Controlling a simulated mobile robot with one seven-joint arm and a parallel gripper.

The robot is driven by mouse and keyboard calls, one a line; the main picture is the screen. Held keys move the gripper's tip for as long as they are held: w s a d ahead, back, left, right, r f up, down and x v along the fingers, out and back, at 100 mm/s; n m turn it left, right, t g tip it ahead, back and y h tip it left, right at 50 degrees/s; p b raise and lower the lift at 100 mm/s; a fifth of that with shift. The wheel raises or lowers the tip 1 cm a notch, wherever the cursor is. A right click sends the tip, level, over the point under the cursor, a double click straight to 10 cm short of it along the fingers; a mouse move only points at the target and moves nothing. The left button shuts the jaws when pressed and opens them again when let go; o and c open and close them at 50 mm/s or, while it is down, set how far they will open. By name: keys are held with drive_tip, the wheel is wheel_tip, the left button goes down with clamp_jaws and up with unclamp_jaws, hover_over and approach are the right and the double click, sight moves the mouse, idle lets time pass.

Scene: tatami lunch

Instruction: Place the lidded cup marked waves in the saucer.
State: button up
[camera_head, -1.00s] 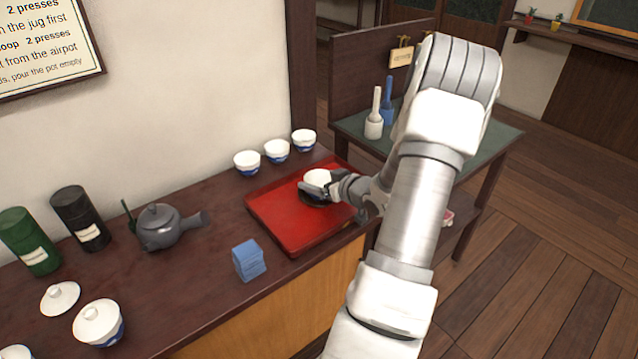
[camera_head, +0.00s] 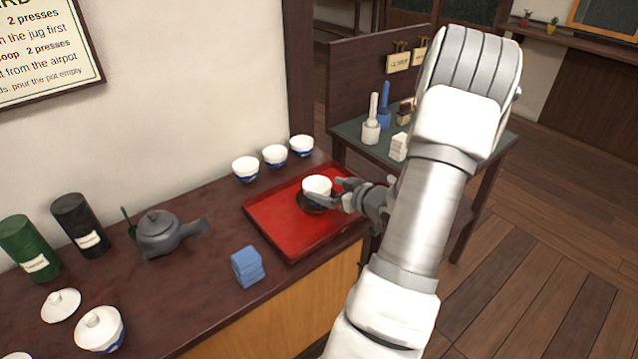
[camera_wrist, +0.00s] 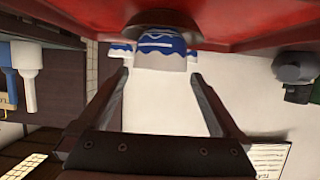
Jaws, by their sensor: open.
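A white cup (camera_head: 317,185) with a blue wave band stands upright in a dark saucer (camera_head: 309,206) on the red tray. I cannot tell whether it has a lid. In the wrist view, which is upside down, the cup (camera_wrist: 163,46) shows its blue wave pattern against the dark saucer (camera_wrist: 164,20). My gripper (camera_head: 334,190) is open beside the cup, on its right in the head view. In the wrist view my gripper's fingertips (camera_wrist: 160,77) are spread, with nothing held between them and the cup just beyond them.
The red tray (camera_head: 285,233) has free room at its left and front. Several white cups (camera_head: 274,156) stand behind it.

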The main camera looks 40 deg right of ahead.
drive_tip(key=p+v, duration=0.1)
drive_tip(key=v, duration=0.5)
drive_tip(key=shift+s, duration=0.3)
drive_tip(key=shift+r, duration=0.15)
